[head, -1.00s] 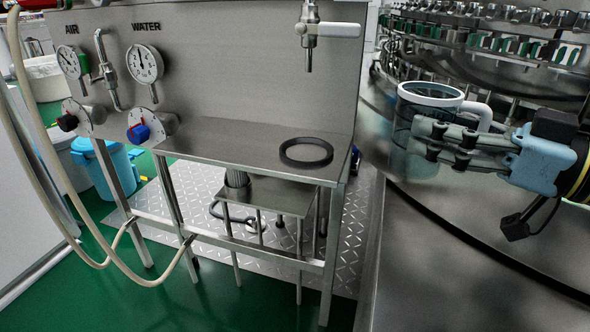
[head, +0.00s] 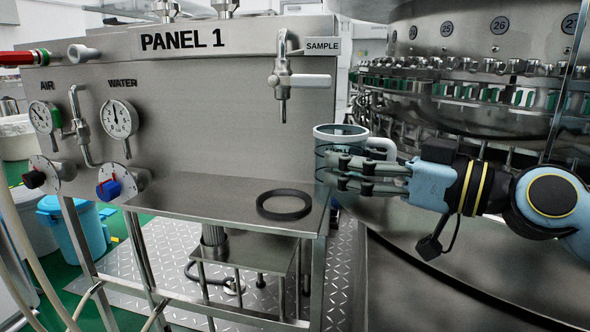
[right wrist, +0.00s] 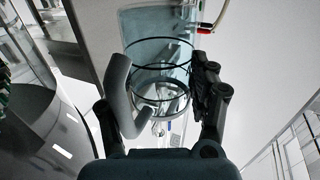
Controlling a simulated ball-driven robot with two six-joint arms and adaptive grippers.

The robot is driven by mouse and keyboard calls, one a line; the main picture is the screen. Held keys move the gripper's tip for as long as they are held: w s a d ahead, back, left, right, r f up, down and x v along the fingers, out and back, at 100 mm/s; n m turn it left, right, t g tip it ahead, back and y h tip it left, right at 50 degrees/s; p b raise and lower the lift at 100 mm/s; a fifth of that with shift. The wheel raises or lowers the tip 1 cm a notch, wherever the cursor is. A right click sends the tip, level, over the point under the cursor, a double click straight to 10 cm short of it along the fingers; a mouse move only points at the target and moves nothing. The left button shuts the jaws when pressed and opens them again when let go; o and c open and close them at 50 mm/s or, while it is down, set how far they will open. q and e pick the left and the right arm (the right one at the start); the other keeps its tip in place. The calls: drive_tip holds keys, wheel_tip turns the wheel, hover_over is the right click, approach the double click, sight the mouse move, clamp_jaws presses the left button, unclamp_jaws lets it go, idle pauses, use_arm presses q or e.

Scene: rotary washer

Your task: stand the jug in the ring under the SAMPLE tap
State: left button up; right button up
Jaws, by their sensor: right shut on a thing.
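The jug (head: 341,131) is clear with a white rim and a white handle. My right gripper (head: 335,172) is shut on it and holds it upright in the air, to the right of the shelf. In the right wrist view the jug (right wrist: 160,60) is between the fingers, with its handle (right wrist: 122,95) at the left. The black ring (head: 284,204) lies on the steel shelf (head: 200,190), to the left of the jug and lower. The SAMPLE tap (head: 284,80) hangs from the panel above the ring. My left gripper is not in view.
The panel has an AIR gauge (head: 44,117), a WATER gauge (head: 120,118) and valve knobs at the left. The rotary washer (head: 460,110) stands behind and to the right of my right arm. The shelf around the ring is clear.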

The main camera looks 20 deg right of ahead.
drive_tip(key=x, duration=1)
wheel_tip(320, 180, down, 4)
drive_tip(key=shift+r+b, duration=0.25)
drive_tip(key=shift+b, duration=0.7)
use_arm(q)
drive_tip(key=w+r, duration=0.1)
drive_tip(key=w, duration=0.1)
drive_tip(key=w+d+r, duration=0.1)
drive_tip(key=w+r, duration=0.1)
use_arm(e)
drive_tip(key=shift+s, duration=0.1)
drive_tip(key=o, duration=1.3)
drive_tip(key=shift+c, duration=0.2)
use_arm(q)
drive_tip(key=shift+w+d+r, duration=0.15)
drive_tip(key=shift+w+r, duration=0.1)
use_arm(e)
drive_tip(key=shift+r, duration=0.1)
